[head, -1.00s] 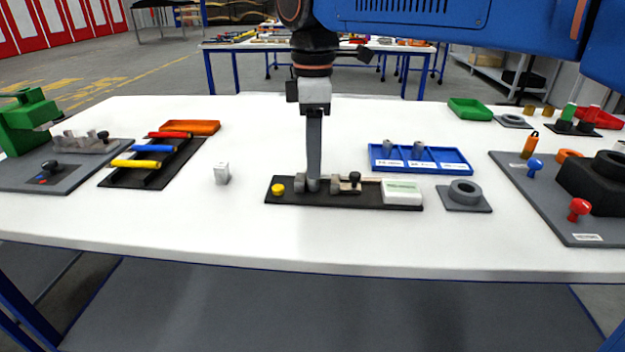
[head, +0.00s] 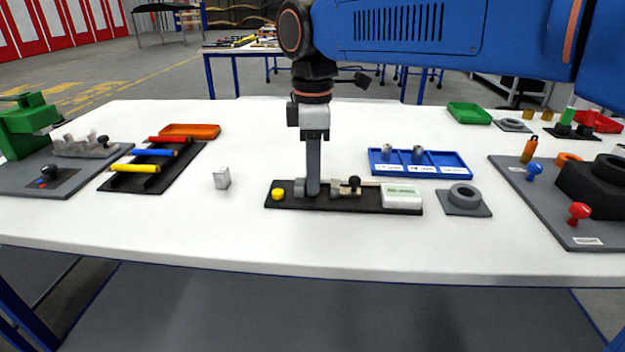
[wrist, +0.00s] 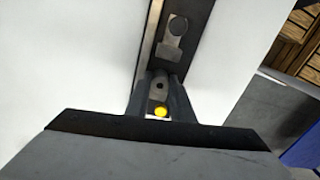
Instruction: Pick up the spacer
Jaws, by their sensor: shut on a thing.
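My gripper (head: 313,190) points straight down over the left part of a black gauge base (head: 290,204). It is shut on a small grey piece, taken to be the spacer (wrist: 159,84), which shows a dark hole between the fingers in the wrist view. The fingers hide most of it in the head view. I cannot tell whether it still touches the base. A yellow button (head: 278,194) is just left of the fingers. A metal clamp with a black knob (head: 354,184) is just right of them.
A white display box (head: 401,196) is on the base's right end. A blue tray (head: 446,169) behind holds two grey cylinders. A grey plate with a ring (head: 464,198) is to the right.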

